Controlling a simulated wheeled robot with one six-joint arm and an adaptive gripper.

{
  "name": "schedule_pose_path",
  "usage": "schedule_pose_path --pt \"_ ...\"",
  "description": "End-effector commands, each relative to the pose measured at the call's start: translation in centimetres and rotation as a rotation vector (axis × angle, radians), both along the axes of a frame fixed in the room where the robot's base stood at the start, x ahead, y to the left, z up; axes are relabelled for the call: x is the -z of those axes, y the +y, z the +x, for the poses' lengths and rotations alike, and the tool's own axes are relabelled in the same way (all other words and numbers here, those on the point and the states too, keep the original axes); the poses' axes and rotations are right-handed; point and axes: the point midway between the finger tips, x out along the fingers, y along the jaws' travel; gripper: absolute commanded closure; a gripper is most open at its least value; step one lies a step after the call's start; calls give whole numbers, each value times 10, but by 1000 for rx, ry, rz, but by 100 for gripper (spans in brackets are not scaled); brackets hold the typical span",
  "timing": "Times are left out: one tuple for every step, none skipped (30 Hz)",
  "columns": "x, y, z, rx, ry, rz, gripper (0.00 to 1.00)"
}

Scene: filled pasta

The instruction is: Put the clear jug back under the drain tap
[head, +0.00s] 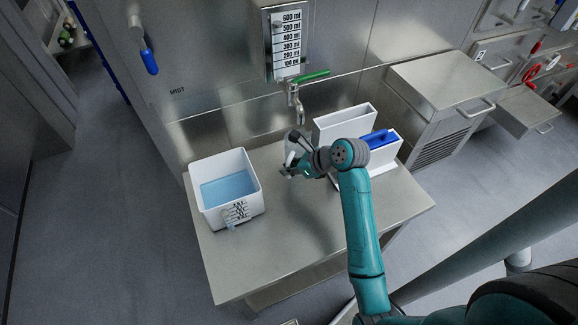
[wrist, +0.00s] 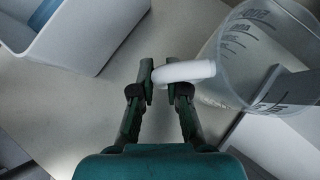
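The clear jug (wrist: 262,55) with dark volume marks and a white handle (wrist: 188,72) fills the right of the wrist view. My gripper (wrist: 163,84) has its fingers close together on either side of the handle's outer end, so it looks shut on it. In the head view my gripper (head: 287,171) is over the middle of the bench. The jug's body is hard to make out there. I cannot tell whether it touches the bench. The drain tap (head: 297,101), with a green lever, sticks out of the wall beyond my gripper.
A white tub (head: 252,186) of blue liquid stands on the left of the steel bench (head: 240,268). White upright bins (head: 338,127), with a blue item by them, stand right of the tap, close to my arm. The front of the bench is clear.

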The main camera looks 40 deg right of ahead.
Motion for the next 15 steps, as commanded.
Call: schedule_pose_path --pt "0 0 0 0 0 0 76" --pt "0 0 0 0 0 0 69" --pt "0 0 0 0 0 0 61" --pt "0 0 0 0 0 0 61" --pt "0 0 0 0 0 0 61" --pt "0 0 0 0 0 0 61" --pt "0 0 0 0 1 0 61" --pt "0 0 0 0 0 0 61" --pt "0 0 0 0 1 0 61" --pt "0 0 0 0 1 0 61" --pt "0 0 0 0 1 0 61" --pt "-1 0 0 0 0 0 61" --pt "-2 0 0 0 0 0 61" --pt "-3 0 0 -1 0 -1 61" --pt "-5 -1 -2 0 1 0 61"
